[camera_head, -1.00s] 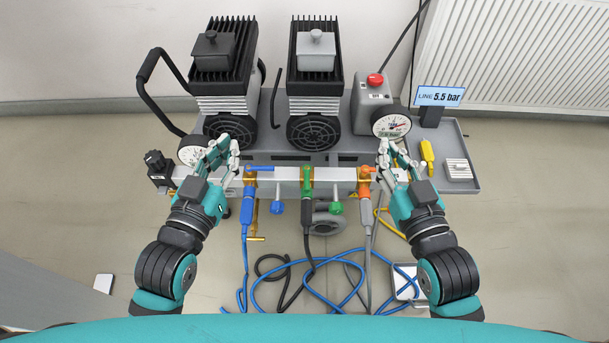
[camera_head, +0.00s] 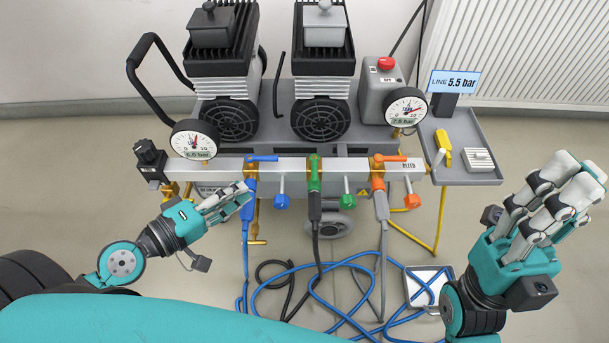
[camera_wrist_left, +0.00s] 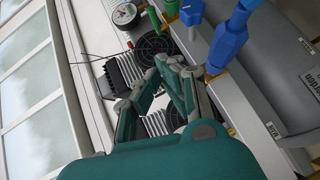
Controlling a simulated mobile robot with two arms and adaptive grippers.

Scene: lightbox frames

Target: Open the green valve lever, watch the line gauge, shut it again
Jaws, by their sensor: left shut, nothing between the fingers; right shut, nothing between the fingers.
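The green valve lever (camera_head: 314,172) is on the middle outlet of the silver manifold (camera_head: 220,165); it points across the bar, in line with its black-ended hose. The display (camera_head: 455,82) reads LINE 5.5 bar, and the left round gauge (camera_head: 195,141) also shows about 5.5 bar. My left gripper (camera_head: 247,196) is shut and empty, in front of the manifold by the blue coupling, left of the green lever. In the left wrist view its fingers (camera_wrist_left: 176,78) are together. My right gripper (camera_head: 570,185) is shut and empty, raised at the right, clear of the manifold.
A blue lever (camera_head: 263,158) and an orange lever (camera_head: 390,158) lie along the manifold on either side. A tank gauge (camera_head: 406,108) and a red button (camera_head: 386,63) stand behind. Hoses (camera_head: 330,300) and a small tray (camera_head: 430,278) lie on the floor in front.

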